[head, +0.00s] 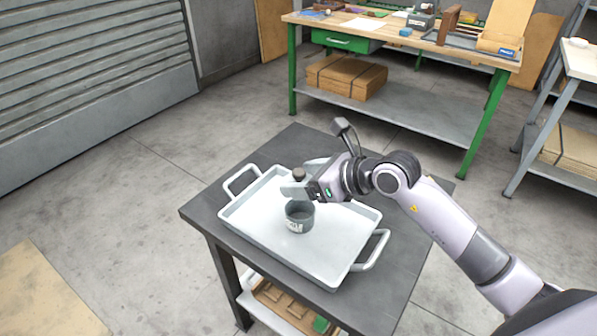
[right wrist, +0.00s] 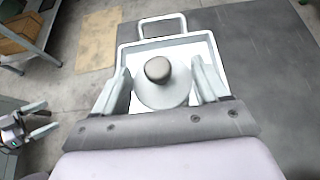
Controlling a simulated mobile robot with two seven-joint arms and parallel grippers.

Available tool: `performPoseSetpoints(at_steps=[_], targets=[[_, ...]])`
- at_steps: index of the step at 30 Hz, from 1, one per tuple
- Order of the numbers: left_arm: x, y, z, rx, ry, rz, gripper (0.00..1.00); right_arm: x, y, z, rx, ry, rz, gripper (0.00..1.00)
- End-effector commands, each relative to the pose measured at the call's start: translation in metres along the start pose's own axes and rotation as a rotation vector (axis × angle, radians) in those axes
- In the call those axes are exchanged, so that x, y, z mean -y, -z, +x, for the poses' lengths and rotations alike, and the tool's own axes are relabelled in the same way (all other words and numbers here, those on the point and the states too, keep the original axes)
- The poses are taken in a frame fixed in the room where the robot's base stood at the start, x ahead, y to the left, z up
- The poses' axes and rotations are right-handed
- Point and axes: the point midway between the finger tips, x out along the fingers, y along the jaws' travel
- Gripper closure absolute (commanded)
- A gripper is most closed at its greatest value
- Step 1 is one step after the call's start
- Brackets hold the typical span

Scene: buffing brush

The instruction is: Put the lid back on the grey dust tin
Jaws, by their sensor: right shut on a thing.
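The grey dust tin (head: 299,218) stands upright on the white tray, its top uncovered, with a pale printed mark on its side. My right gripper (head: 301,180) is shut on the lid, a round grey disc (right wrist: 163,95) with a dark rounded knob (head: 299,174). In the right wrist view the knob (right wrist: 158,69) points up between the fingers (right wrist: 163,88). The lid is held above the tin, apart from it; the gripper hides much of it in the head view. The lid hides the tin in the wrist view. My left gripper (right wrist: 43,122) is at the left edge there, fingers apart and empty.
The white tray (head: 335,255) has raised walls and two loop handles and lies on a dark table (head: 205,212). The tray around the tin is bare. A green-legged workbench (head: 455,60) with tools stands behind, and shelving (head: 565,100) stands at the right.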

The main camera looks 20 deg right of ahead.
Motion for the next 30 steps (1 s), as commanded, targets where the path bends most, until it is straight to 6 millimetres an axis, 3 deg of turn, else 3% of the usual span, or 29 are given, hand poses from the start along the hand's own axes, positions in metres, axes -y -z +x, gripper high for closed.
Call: performPoseSetpoints(at_steps=[11, 21, 30], targets=[[0.0, -0.005, 0.003, 0.002, 0.0, -0.002, 0.0, 0.001, 0.009, 0.002, 0.016, 0.009, 0.001, 0.6], [-0.004, -0.025, 0.017, 0.014, -0.008, -0.014, 0.0, 0.001, 0.035, 0.017, 0.015, 0.008, 0.001, 0.6], [-0.011, -0.027, 0.025, 0.011, -0.026, -0.024, 0.0, 0.002, 0.056, 0.029, 0.014, 0.008, 0.002, 0.6]])
